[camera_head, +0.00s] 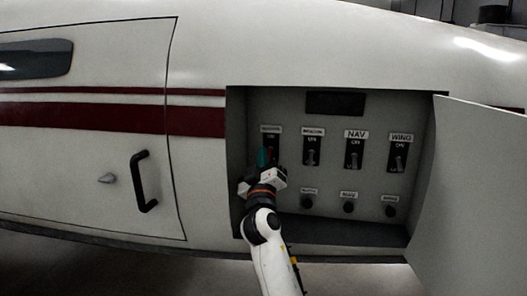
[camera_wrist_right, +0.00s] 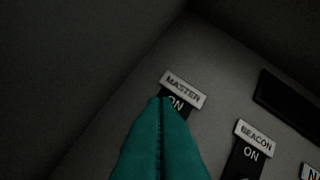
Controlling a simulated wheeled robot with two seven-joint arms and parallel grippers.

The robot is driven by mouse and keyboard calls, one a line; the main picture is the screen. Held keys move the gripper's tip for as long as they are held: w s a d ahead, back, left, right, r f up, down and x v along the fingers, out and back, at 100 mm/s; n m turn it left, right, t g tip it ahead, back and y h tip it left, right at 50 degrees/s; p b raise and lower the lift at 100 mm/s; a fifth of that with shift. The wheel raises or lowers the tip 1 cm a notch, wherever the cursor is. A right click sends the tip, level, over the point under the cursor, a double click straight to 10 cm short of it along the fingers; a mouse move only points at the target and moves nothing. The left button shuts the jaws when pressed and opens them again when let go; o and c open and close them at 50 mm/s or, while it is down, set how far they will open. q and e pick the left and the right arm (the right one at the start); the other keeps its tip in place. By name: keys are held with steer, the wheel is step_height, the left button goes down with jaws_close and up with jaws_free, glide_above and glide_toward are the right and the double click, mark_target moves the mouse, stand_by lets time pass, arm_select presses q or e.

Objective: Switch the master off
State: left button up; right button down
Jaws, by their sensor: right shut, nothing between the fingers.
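The MASTER switch (camera_head: 271,137) is the leftmost of the labelled switches in the open panel box. Its label and the word ON also show in the right wrist view (camera_wrist_right: 178,100). My right gripper (camera_head: 264,157) is in front of this switch, with its teal fingers shut and empty. In the right wrist view the fingertips (camera_wrist_right: 160,101) overlap the plate just below ON. The fingers hide the MASTER lever, so its position and any contact cannot be told. My left gripper is not in view.
BEACON (camera_head: 312,150), NAV (camera_head: 354,150) and WING (camera_head: 398,154) switches stand to the right, with small knobs (camera_head: 348,207) below. The box's open door (camera_head: 470,190) is at the right. A black handle (camera_head: 143,181) is on the fuselage door at the left.

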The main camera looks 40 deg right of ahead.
step_height(320, 180, up, 10)
steer(key=shift+d+f+p, duration=0.1)
steer(key=shift+d+p, duration=0.05)
steer(key=shift+p, duration=0.7)
steer(key=shift+f, duration=0.1)
